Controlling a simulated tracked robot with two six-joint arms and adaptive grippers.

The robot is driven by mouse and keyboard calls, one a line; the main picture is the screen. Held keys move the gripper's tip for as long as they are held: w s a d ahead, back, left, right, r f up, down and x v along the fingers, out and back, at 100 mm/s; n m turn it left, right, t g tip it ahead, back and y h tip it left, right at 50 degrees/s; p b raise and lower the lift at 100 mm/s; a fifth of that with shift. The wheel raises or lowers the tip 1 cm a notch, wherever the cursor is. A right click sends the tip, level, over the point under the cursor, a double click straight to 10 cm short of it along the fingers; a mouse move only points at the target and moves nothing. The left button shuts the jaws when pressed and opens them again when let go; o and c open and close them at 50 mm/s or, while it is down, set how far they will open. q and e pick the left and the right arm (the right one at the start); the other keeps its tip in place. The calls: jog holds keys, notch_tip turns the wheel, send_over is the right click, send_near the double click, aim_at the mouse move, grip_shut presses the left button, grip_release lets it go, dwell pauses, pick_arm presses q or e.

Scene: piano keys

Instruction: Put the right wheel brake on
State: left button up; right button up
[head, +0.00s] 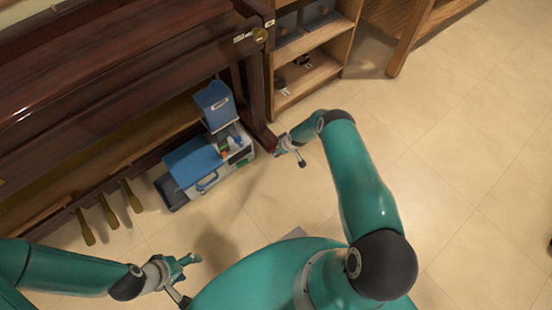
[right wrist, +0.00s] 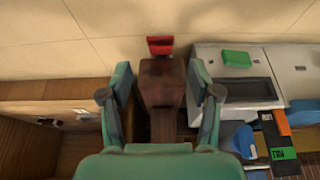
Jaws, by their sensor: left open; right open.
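The dark wooden piano (head: 110,70) stands along the left of the head view. In the right wrist view, a small red brake tab (right wrist: 160,46) sits at the tip of the piano's dark right foot (right wrist: 161,85). The wheel itself is not clearly visible. My right gripper (head: 287,155) is open beside that foot. In the wrist view its fingers lie either side of the foot, with the red tab beyond the fingertips. I cannot tell whether they touch the foot. My left gripper (head: 187,280) is open and empty above the floor, in front of the pedals.
A blue-and-white case with supplies (head: 195,162) stands on the floor left of the foot. A wooden shelf unit (head: 313,75) is close on the other side. Brass pedals (head: 108,210) stick out lower left. The tiled floor (head: 470,150) at right is clear.

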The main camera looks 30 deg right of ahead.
jog(key=shift+b+x, duration=3.45)
jog(key=shift+b, duration=0.5)
